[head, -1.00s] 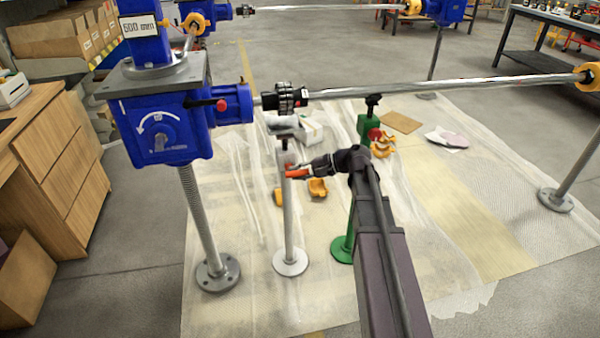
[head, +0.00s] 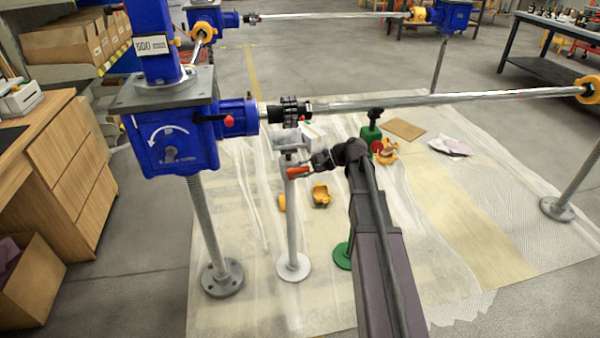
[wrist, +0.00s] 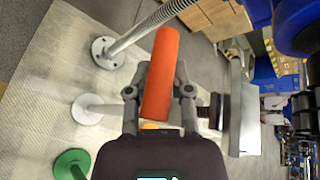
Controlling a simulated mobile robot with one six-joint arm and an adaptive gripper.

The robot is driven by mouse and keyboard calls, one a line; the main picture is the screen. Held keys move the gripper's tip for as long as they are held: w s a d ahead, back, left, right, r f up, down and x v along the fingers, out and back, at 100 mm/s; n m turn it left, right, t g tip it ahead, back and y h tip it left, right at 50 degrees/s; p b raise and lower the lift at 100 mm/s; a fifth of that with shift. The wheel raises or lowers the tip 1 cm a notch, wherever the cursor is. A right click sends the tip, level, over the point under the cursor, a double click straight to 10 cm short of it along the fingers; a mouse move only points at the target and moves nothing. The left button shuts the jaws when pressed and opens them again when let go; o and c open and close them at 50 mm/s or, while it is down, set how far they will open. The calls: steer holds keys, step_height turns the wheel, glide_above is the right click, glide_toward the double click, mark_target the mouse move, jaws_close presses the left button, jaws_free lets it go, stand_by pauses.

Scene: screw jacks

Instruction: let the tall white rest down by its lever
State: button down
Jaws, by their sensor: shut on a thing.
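The tall white rest (head: 292,232) stands upright on a round white foot, with a grey head (head: 290,140) just below the long shaft. Its orange-red lever (head: 298,172) sticks out from the upper part of the post. My gripper (head: 312,168) is beside the post, shut on this lever. In the wrist view the orange lever (wrist: 161,75) lies between both fingers of my gripper (wrist: 158,91), and the white foot (wrist: 86,108) shows at left. Whether the head touches the shaft cannot be told.
A blue screw jack (head: 170,140) stands at left, its shaft (head: 420,99) crossing above my gripper. A green rest (head: 371,133) is partly hidden behind my arm. Orange pieces (head: 321,195) lie on the sheet behind.

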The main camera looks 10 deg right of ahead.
steer(key=shift+w+r+p, duration=0.8)
steer(key=shift+w+r, duration=0.2)
steer(key=shift+w, duration=0.1)
steer(key=shift+w+d+r+p, duration=0.1)
steer(key=shift+w+r+p, duration=0.1)
steer(key=shift+w, duration=0.25)
steer(key=shift+w+r+p, duration=0.15)
steer(key=shift+w+p, duration=0.05)
steer(key=shift+w, duration=0.2)
steer(key=c, duration=0.6)
jaws_free()
steer(key=shift+s+r, duration=0.1)
steer(key=shift+r, duration=0.05)
